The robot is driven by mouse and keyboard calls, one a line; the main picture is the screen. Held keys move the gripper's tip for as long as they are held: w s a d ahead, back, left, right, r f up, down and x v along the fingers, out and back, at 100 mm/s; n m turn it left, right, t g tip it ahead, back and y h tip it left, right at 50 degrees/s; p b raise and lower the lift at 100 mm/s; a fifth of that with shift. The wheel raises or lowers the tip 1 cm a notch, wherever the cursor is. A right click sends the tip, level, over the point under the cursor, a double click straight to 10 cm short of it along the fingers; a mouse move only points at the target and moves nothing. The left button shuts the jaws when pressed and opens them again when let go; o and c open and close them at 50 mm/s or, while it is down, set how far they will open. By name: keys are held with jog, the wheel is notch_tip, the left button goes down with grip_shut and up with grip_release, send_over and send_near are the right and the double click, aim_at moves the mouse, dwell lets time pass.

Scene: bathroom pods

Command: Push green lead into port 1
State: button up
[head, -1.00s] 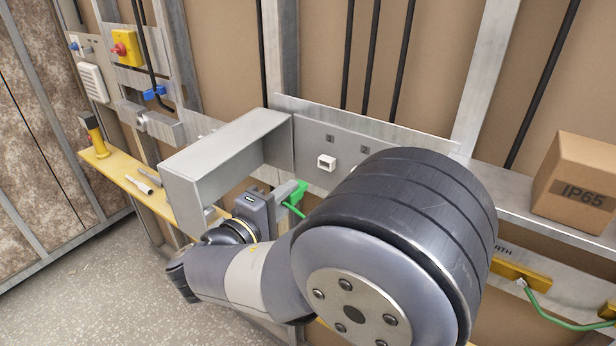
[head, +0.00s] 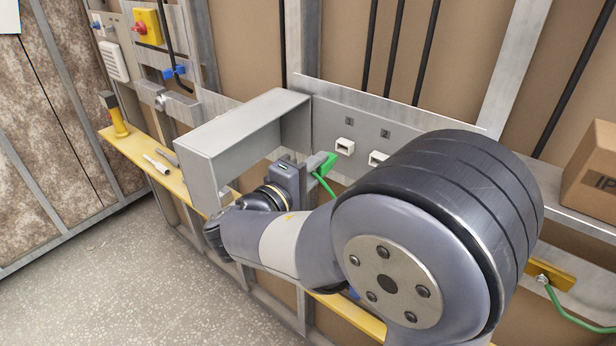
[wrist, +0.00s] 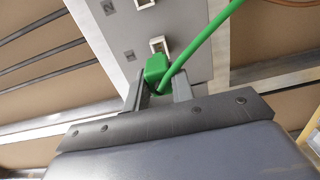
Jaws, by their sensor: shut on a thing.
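The green lead's plug (head: 329,164) is held at the tip of my gripper (head: 318,163), beside the grey panel. In the wrist view my gripper (wrist: 158,92) is shut on the green plug (wrist: 156,68), and the green cable (wrist: 205,38) runs off to the upper right. A white port (wrist: 158,45) lies just beyond the plug, partly covered by it; a second port (wrist: 145,4) is at the top edge. In the head view the nearer white port (head: 345,147) is a little right of the plug, seemingly apart from it.
A grey open box-shaped cover (head: 235,135) stands out from the panel (head: 325,115) just left of my gripper. A cardboard box (head: 592,180) sits on the right ledge. A yellow shelf (head: 150,180) with tools runs along the left. The floor is clear.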

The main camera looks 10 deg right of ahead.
aim_at(331, 155)
jog(key=shift+x, duration=1.15)
jog(key=shift+b, duration=1.3)
dwell(0.5)
jog(key=shift+b+x, duration=0.35)
jog(key=shift+x, duration=1)
jog(key=o, duration=1)
jog(key=shift+o, duration=0.2)
jog(key=shift+a, duration=0.1)
jog(key=b+v, duration=0.2)
jog(key=v, duration=0.8)
jog(key=shift+s+a, duration=0.2)
jog(key=shift+s, duration=0.1)
